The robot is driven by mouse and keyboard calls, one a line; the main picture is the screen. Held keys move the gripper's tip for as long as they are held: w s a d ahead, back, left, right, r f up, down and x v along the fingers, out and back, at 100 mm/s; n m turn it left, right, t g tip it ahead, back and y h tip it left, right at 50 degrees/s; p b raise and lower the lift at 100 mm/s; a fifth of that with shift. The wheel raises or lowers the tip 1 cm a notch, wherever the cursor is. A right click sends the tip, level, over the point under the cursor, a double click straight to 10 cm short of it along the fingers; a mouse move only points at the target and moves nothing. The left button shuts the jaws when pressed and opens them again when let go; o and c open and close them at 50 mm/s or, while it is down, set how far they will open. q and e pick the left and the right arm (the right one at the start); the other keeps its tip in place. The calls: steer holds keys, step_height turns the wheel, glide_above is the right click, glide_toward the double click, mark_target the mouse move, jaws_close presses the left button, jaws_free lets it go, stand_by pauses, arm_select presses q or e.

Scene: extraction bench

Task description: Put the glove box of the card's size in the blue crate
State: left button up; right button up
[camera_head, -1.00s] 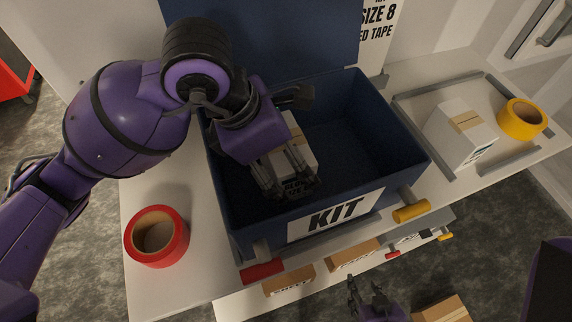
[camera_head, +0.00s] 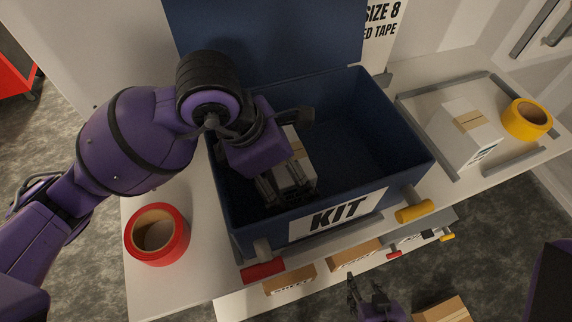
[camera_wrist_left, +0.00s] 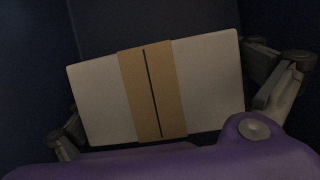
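The blue crate (camera_head: 372,112), labelled KIT, stands open on the bench. My left gripper (camera_head: 283,185) reaches down inside its left part, shut on a white box with a tan band (camera_head: 297,172). The box also shows in the left wrist view (camera_wrist_left: 208,85), with a finger at each short side. Its underside and label are hidden, so I cannot read its size. The card (camera_head: 380,22) behind the crate shows "SIZE 8" and "ED TAPE", partly cut off. Another white box with a tan band (camera_head: 455,138) stands on the right. My right gripper (camera_head: 367,296) is open and empty, low in front of the bench.
A red tape roll (camera_head: 157,234) lies left of the crate. The crate's right half is empty. Red (camera_head: 263,270) and yellow (camera_head: 416,211) handles stick out at its front.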

arm_select(q)
steer(key=shift+r, duration=0.15)
steer(key=shift+r, duration=0.35)
steer(key=p+v, duration=0.1)
steer(key=v, duration=1)
steer(key=shift+a+r, duration=0.1)
steer(key=shift+r, duration=0.05)
